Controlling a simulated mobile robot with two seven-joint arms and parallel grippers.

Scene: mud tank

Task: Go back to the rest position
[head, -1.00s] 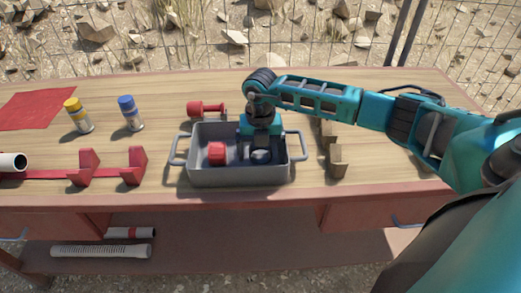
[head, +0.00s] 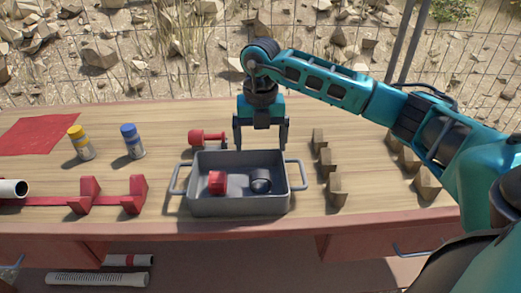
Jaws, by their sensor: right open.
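My right gripper (head: 261,138) is open and empty, pointing down just above the back part of the grey tray (head: 238,203). The tray stands on the wooden workbench (head: 390,200) and has a handle at each side. Inside it lie a red fitting (head: 217,182) on the left and a dark grey cylindrical piece (head: 260,181) on the right, apart from each other. My right arm reaches in from the right. My left gripper is not in view.
A red dumbbell-shaped part (head: 207,139) lies behind the tray. Wooden blocks (head: 337,190) stand to its right. A yellow-capped bottle (head: 80,143), a blue-capped bottle (head: 132,141), a red holder (head: 88,195) with a white pipe (head: 12,189) and a red cloth (head: 45,133) are left.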

